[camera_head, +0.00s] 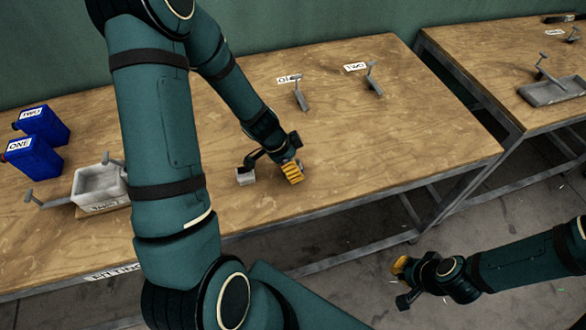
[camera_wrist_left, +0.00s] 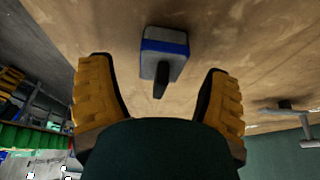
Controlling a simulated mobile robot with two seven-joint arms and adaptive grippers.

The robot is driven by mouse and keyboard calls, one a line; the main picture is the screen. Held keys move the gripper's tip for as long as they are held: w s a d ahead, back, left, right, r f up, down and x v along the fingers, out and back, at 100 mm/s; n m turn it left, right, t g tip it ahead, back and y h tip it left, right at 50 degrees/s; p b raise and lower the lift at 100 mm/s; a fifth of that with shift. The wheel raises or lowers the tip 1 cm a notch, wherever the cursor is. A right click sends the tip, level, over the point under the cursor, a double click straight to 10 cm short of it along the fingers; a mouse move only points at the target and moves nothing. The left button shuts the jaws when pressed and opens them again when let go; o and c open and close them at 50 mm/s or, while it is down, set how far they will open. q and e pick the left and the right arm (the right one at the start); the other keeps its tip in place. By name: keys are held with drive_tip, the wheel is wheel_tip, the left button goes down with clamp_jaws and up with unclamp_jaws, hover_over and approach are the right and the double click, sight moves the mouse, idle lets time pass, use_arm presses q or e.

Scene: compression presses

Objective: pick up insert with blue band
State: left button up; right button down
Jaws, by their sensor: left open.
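The insert with the blue band (camera_wrist_left: 164,52) is a small grey block with a dark handle, on the wooden table in the left wrist view. It lies ahead of the gap between my left gripper's two yellow-padded fingers (camera_wrist_left: 160,96), apart from them. In the head view my left gripper (camera_head: 268,168) is low over the table, open and empty. A small pale grey block (camera_head: 245,177) shows beside it; I cannot make out a blue band there. My right gripper (camera_head: 402,282) is open and empty, off the table's front edge.
Two blue containers (camera_head: 40,126) and a grey mould box (camera_head: 98,184) stand at the left. T-handled grey tools (camera_head: 301,97) (camera_head: 373,80) lie at the back by labels. A second table (camera_head: 500,65) holds a grey tray. The table's right part is clear.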

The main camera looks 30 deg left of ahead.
use_arm(q)
drive_tip(key=shift+b+x, duration=0.3)
drive_tip(key=shift+x, duration=0.9)
drive_tip(key=shift+a, duration=0.1)
clamp_jaws()
drive_tip(key=shift+r, duration=0.2)
